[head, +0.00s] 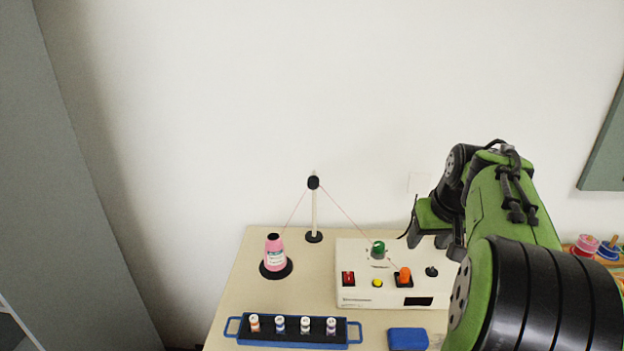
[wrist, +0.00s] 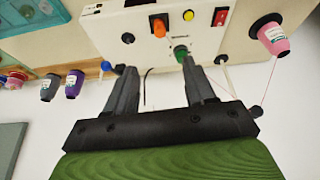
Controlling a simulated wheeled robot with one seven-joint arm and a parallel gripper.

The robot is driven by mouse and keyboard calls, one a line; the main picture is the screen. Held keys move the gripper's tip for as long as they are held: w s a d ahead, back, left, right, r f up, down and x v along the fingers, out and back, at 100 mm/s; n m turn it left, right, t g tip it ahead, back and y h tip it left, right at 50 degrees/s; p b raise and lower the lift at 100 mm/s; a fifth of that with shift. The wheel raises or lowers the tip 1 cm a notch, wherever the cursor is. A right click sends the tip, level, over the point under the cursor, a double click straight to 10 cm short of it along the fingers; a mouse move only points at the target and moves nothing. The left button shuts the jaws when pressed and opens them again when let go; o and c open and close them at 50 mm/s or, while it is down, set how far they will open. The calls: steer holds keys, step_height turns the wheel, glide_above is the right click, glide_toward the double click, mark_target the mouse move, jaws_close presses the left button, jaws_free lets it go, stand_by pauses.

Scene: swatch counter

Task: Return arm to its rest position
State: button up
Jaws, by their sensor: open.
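My green arm reaches in from the right in the head view. My gripper (head: 433,240) is above the back right of the white control box (head: 352,257). In the wrist view my gripper (wrist: 161,78) has its two dark fingers apart, with nothing between them, pointing toward the box (wrist: 115,35). The box carries a red switch, a yellow button, an orange knob (head: 404,275), a green knob (head: 378,249) and a small black knob. The box's right part is partly hidden behind my arm.
A pink thread cone (head: 275,255) stands on a black base at left, its thread running over a post (head: 314,215). A blue tray (head: 240,329) holds several small spools in front. A blue pad (head: 408,338) lies beside it. Coloured spools (head: 587,244) stand at far right.

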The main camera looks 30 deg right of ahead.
steer(key=a+r+n+p, duration=0.1)
steer(key=a+r+n, duration=0.1)
steer(key=a, duration=0.9)
steer(key=s+a+f+n+y+p, duration=0.1)
steer(key=s+a, duration=0.5)
steer(key=a, duration=0.3)
steer(key=s+a+f+n+t+p, duration=0.1)
steer(key=s+a+n, duration=0.1)
steer(key=s+a, duration=0.5)
steer(key=shift+a+f+t+y+p, duration=0.3)
steer(key=shift+a+y+p, duration=0.1)
steer(key=shift+a, duration=0.45)
steer(key=shift+s, duration=0.1)
